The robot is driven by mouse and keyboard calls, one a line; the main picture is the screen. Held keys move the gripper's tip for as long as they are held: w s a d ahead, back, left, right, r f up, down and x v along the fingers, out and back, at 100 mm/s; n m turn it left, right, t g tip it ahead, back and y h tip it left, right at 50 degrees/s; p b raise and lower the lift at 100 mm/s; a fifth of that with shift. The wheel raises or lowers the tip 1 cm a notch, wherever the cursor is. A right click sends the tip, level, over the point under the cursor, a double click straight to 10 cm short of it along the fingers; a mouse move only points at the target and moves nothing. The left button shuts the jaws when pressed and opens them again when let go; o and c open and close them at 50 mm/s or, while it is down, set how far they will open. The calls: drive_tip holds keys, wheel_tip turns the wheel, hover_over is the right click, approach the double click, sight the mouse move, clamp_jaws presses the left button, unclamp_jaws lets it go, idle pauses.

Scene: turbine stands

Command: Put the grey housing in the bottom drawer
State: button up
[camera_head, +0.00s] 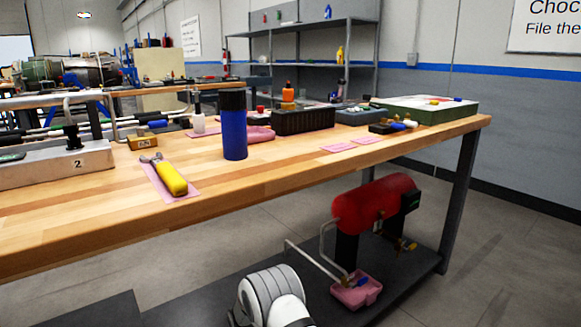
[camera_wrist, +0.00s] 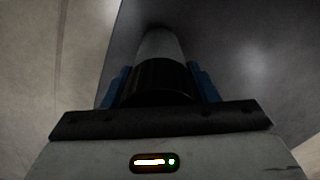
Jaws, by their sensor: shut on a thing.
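In the wrist view my gripper (camera_wrist: 159,74) has its two blue fingers on either side of a round piece, shut on it. This piece looks like the grey housing (camera_wrist: 157,46): a grey cylinder with a wide black band at the end near my palm. Its far end is dim, and I cannot make out its shape. My gripper does not show clearly in the head view. No drawer can be made out in either view.
A wooden workbench (camera_head: 100,220) crosses the head view, with a blue bottle (camera_head: 235,135), a yellow-handled tool (camera_head: 171,179) and a black crate (camera_head: 303,120) on it. A red tank (camera_head: 374,204) and a pink bin (camera_head: 357,293) stand on its lower shelf. Open floor lies at right.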

drive_tip(key=shift+c, duration=0.7)
drive_tip(key=shift+r, duration=0.1)
drive_tip(key=shift+r+p, duration=0.4)
drive_tip(key=shift+r, duration=0.3)
drive_tip(key=shift+r+p, duration=0.4)
drive_tip(key=shift+r, duration=0.35)
